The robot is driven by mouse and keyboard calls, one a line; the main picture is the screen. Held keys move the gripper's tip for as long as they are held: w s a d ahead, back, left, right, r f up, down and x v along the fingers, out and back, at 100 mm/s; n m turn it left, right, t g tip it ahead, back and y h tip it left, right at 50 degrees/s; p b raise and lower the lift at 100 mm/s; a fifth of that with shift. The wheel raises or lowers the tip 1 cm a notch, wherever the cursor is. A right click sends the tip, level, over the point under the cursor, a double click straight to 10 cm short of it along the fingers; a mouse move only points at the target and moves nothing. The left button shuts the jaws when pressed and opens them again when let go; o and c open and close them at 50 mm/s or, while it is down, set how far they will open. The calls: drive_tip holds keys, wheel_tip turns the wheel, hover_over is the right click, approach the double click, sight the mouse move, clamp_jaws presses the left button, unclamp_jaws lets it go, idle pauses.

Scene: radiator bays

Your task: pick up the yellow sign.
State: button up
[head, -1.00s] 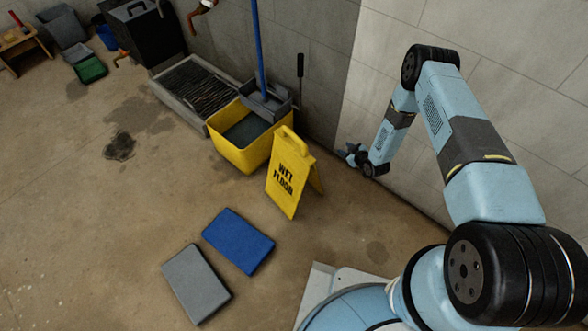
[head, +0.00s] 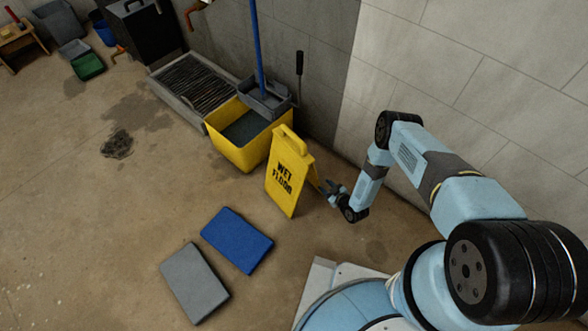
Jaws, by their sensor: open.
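The yellow sign (head: 284,178) stands upright on the floor as an A-frame, with "WET FLOOR" in black on its front panel and a handle at its top. My gripper (head: 329,187) is open, at the right side of the sign, close to its rear panel. Its fingers point left toward the sign. Most of the rear panel is hidden behind the front one. I cannot tell whether the fingertips touch the sign.
A yellow mop bucket (head: 239,151) with a blue-handled mop stands just behind the sign. A blue pad (head: 237,241) and a grey pad (head: 194,284) lie on the floor in front. The tiled wall (head: 450,80) is to the right. Open floor lies to the left.

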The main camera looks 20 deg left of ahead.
sight(314, 178)
drive_tip(key=shift+a+x, duration=0.2)
drive_tip(key=shift+x, duration=4.45)
drive_tip(key=shift+s+r, duration=0.15)
clamp_jaws()
